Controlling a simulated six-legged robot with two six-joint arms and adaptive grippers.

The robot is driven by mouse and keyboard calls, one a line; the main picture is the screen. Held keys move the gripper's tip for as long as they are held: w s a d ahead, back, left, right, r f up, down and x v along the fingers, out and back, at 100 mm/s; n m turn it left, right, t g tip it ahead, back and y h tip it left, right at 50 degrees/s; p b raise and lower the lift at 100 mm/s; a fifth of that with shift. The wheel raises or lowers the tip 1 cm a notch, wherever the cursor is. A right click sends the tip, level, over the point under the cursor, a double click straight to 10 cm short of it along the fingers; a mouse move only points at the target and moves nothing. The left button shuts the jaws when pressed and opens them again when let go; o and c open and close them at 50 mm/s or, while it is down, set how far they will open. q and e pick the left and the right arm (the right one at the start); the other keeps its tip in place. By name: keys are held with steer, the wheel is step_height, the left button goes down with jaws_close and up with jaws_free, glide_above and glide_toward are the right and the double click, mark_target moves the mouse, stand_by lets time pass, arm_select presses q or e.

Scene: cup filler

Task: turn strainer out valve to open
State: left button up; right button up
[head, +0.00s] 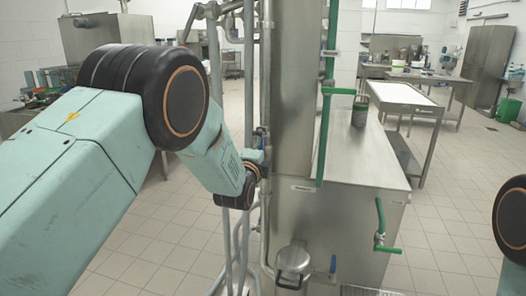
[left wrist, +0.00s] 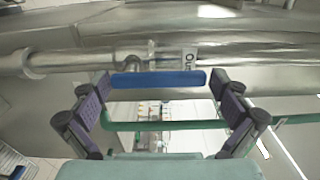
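The strainer out valve shows in the left wrist view as a flat blue handle (left wrist: 158,79) beside a label reading "Out" (left wrist: 190,60). The handle lies across the picture, along a metal pipe (left wrist: 60,60). My left gripper (left wrist: 162,97) is open, with one finger at each side of the handle and no clear grip on it. In the head view my left gripper (head: 257,165) is at the vertical pipes left of the steel column, small and partly hidden by my wrist. My right gripper is out of view; only part of my right arm shows at the right edge.
A steel machine (head: 340,215) with a green lever (head: 325,130) and a lower green handle (head: 382,230) stands right of my left gripper. Another blue handle (head: 333,264) is low on its front. Tiled floor (head: 440,220) is open at the right.

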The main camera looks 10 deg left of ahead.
arm_select(q)
steer(key=shift+s+d, duration=0.1)
steer(key=shift+s, duration=0.1)
steer(key=s, duration=1.2)
steer(key=shift+a, duration=0.2)
steer(key=shift+w, duration=0.1)
steer(key=shift+w+d+f, duration=0.1)
steer(key=shift+w+d, duration=0.05)
steer(key=shift+w, duration=5.85)
steer(key=shift+s, duration=0.15)
